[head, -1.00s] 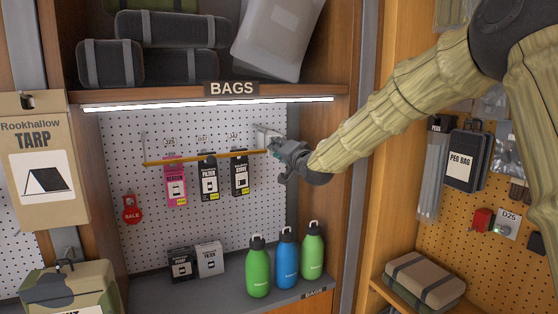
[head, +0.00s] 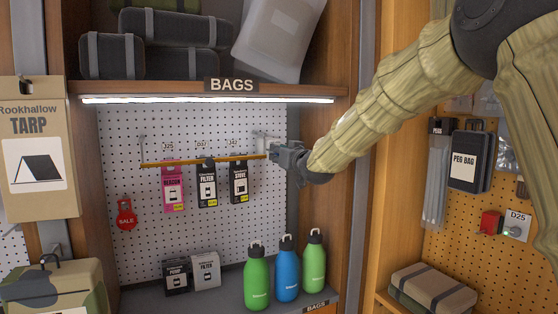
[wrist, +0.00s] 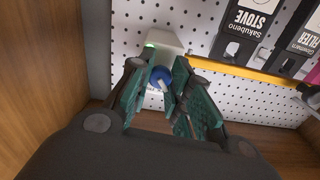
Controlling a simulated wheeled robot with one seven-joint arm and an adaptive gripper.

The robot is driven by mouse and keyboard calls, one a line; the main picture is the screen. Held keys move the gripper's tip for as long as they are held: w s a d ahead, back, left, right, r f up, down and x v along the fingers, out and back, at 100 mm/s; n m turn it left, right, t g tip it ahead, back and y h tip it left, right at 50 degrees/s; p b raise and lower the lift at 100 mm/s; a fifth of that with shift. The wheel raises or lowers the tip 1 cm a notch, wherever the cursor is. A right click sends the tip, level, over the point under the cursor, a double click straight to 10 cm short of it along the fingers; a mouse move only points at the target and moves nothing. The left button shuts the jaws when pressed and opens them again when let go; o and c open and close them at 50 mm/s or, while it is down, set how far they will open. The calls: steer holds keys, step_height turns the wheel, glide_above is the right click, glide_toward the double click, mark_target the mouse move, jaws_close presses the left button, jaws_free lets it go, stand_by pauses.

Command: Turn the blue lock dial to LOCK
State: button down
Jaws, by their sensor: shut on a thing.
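The blue lock dial (wrist: 160,79) sits on a pale lock box (wrist: 161,40) with a small green light, in the wrist view. My gripper (wrist: 157,72) is shut on the dial, with a teal-padded finger on either side of it. In the head view my gripper (head: 274,153) is at the right end of the yellow bar (head: 200,161) and hides the dial. Only part of the lock box (head: 261,140) shows there. I cannot read the dial's pointer or its markings.
Hanging packs, including the stove pack (head: 238,183), are on the bar just left of my gripper. A wooden side panel (head: 318,190) stands close on the right. Several bottles, including a blue bottle (head: 287,272), stand on the shelf below. The bags shelf (head: 150,92) is above.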

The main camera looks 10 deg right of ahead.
steer(key=shift+f+n+b, duration=0.1)
steer(key=shift+n+b, duration=0.2)
steer(key=shift+n, duration=0.3)
steer(key=c, duration=1.3)
jaws_free()
steer(key=v, duration=1.2)
steer(key=shift+d, duration=0.1)
